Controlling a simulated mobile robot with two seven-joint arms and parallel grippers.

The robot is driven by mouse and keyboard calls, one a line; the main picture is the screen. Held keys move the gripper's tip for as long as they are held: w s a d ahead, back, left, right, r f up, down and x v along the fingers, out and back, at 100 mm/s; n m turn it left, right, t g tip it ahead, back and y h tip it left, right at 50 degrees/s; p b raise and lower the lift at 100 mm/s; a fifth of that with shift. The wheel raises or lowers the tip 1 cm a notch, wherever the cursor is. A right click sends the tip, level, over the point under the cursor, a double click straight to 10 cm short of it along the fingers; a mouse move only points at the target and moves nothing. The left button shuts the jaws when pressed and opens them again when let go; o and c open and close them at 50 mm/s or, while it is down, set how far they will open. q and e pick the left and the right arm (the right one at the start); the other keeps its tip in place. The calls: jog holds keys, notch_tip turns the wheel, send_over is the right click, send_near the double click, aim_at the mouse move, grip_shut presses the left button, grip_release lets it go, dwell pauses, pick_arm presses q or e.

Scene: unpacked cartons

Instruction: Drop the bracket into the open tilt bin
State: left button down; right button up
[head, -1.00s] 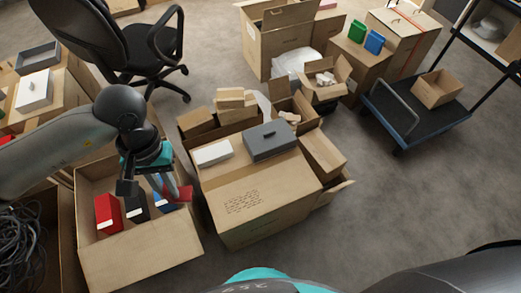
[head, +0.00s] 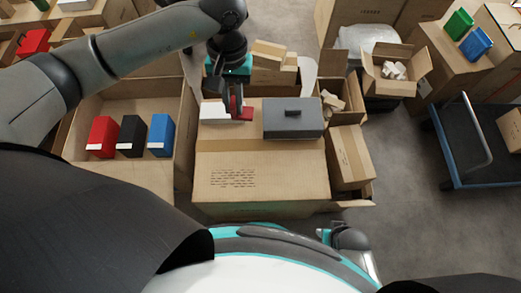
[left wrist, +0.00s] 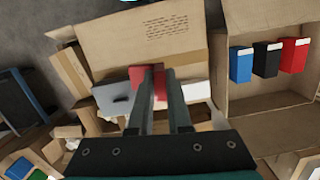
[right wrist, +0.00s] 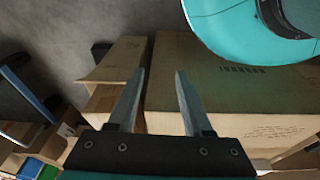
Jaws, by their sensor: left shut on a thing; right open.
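My left gripper (head: 236,110) is shut on a red bracket (head: 244,114), low over the top of a closed carton (head: 262,175). The bracket also shows at the fingers in the left wrist view (left wrist: 160,86). A white box (head: 213,111) is just left of it, and a grey box with a handle (head: 293,119) is to its right. Whether the bracket touches the carton or the white box I cannot tell. Which container is the open tilt bin is not clear; the white box's inside is not visible. My right gripper (right wrist: 161,72) is open and empty.
An open carton to the left (head: 95,172) holds a red bin (head: 102,136), a black bin (head: 132,137) and a blue bin (head: 161,136). Smaller open cartons (head: 398,75) stand behind and right. A blue trolley (head: 480,150) is at far right, with bare floor before it.

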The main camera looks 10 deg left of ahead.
pick_arm(q)
jog(key=n+b, duration=0.1)
jog(key=b, duration=0.6)
send_over(246, 155)
notch_tip(246, 155, down, 8)
pick_arm(e)
jog(key=w+r+t+b, duration=0.2)
jog(key=w+r+b, duration=0.35)
jog(key=r, duration=0.75)
pick_arm(q)
jog(key=f, duration=1)
jog(key=f+b, duration=0.1)
jog(key=f, duration=0.5)
jog(key=shift+w, duration=0.4)
jog(key=shift+f, duration=0.35)
jog(key=shift+f+b, duration=0.8)
jog(key=shift+f, duration=0.3)
jog(key=shift+f+b, duration=0.4)
jog(key=shift+f, duration=0.5)
pick_arm(e)
jog(key=w+a+t+y, duration=0.4)
jog(key=w+a+t, duration=0.2)
jog(key=a+t, duration=0.1)
jog(key=shift+w+a+f, duration=0.15)
jog(key=shift+w+a, duration=0.05)
jog(key=shift+a, duration=0.7)
